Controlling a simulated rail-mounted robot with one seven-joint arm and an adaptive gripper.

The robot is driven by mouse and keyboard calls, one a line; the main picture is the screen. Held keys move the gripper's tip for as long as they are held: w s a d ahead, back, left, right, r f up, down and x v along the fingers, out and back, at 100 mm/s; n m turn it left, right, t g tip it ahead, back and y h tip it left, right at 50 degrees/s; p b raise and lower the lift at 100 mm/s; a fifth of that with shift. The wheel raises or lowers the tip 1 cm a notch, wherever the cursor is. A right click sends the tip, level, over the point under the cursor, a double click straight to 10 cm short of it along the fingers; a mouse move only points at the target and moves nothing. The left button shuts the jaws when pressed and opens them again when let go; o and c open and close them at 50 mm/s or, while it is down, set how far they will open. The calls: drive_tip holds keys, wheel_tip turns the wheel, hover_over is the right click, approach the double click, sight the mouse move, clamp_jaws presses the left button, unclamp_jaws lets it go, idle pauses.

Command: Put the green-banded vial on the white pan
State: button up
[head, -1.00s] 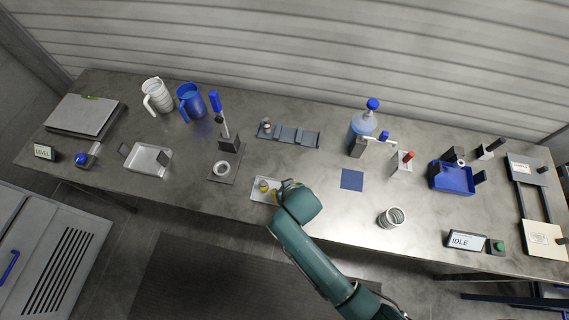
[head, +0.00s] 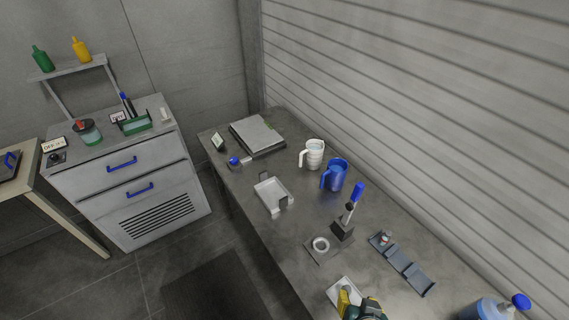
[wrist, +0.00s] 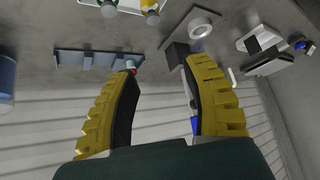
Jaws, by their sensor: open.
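My gripper (wrist: 160,76) is open, its two yellow ridged fingers apart with nothing between them in the wrist view. In the head view it (head: 360,303) is at the bottom edge, over a small white tray (head: 334,291). Two small vials, one with a greenish band (wrist: 108,9) and one with a yellow band (wrist: 151,15), stand at the tray at the top of the wrist view, partly cut off.
A grey-blue rack (head: 402,264) holds a red-topped vial (head: 386,239). A stand with a blue handle (head: 343,228), a blue jug (head: 335,175), a white jug (head: 313,154) and a flat plate device (head: 257,135) are on the bench. A blue-capped bottle (head: 490,309) is at right.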

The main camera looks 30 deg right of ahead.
drive_tip(key=w+a+r+n+t, duration=0.35)
drive_tip(key=w+r+t, duration=0.25)
drive_tip(key=w+r, duration=0.8)
drive_tip(key=a+r+n+t+y, duration=0.1)
drive_tip(key=a+r, duration=0.4)
drive_tip(key=r, duration=0.5)
drive_tip(key=a+r+n+t+y, duration=0.2)
drive_tip(key=a+r+t, duration=0.4)
drive_tip(key=r, duration=0.4)
drive_tip(key=a+r+n+t+y, duration=0.2)
drive_tip(key=a+r, duration=0.3)
drive_tip(key=r, duration=0.6)
drive_tip(key=shift+a+n+t, duration=0.15)
drive_tip(key=shift+n+t, duration=0.4)
drive_tip(key=shift+t, duration=0.25)
drive_tip(key=shift+s, duration=0.1)
wheel_tip(320, 180, up, 17)
drive_tip(key=p, duration=1.7)
